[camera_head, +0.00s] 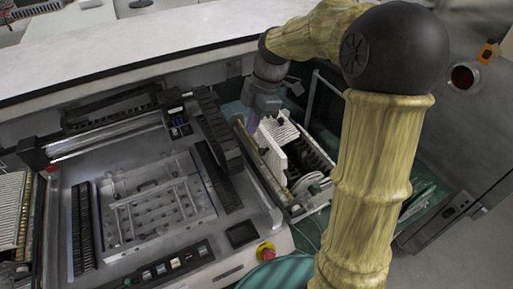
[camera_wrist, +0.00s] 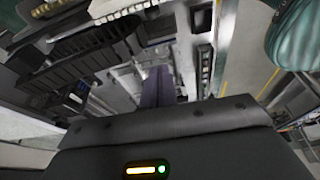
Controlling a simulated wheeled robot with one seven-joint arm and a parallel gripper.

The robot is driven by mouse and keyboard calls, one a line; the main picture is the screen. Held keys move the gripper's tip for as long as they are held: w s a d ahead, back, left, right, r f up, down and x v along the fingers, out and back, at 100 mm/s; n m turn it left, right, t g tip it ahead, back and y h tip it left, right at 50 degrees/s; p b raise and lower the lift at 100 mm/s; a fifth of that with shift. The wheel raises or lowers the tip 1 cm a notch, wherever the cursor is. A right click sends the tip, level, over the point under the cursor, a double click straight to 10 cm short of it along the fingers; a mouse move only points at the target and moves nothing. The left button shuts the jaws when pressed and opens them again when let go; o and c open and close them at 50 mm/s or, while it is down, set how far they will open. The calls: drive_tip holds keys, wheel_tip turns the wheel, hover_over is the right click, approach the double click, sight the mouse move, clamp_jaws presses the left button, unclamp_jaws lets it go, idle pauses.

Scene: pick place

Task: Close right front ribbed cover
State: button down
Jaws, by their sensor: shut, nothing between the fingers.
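A white ribbed cover (camera_head: 273,157) stands tilted up on the right side of the machine, beside an open bay. A second white ribbed piece (camera_head: 284,128) is just behind it. My gripper (camera_head: 252,123) points down at the left of these pieces; its purple fingers are together and hold nothing. Whether the fingers touch the cover cannot be told. In the wrist view the shut fingers (camera_wrist: 157,86) point at the machine's interior, and a pale ribbed edge (camera_wrist: 118,9) shows at the top. My arm hides part of the bay's right side.
The machine's flat bed (camera_head: 160,205) lies to the left, with a dark rail (camera_head: 218,140) next to the bay. A red knob (camera_head: 266,250) sits at the front edge. Another ribbed panel (camera_head: 10,205) is at far left. A pale counter (camera_head: 130,45) runs behind.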

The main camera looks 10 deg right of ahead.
wheel_tip(320, 180, down, 9)
drive_tip(key=d+p, duration=0.1)
drive_tip(key=p, duration=0.3)
drive_tip(key=shift+w+f, duration=0.15)
drive_tip(key=shift+f, duration=0.05)
idle(0.4)
drive_tip(key=shift+d, duration=0.1)
idle(0.3)
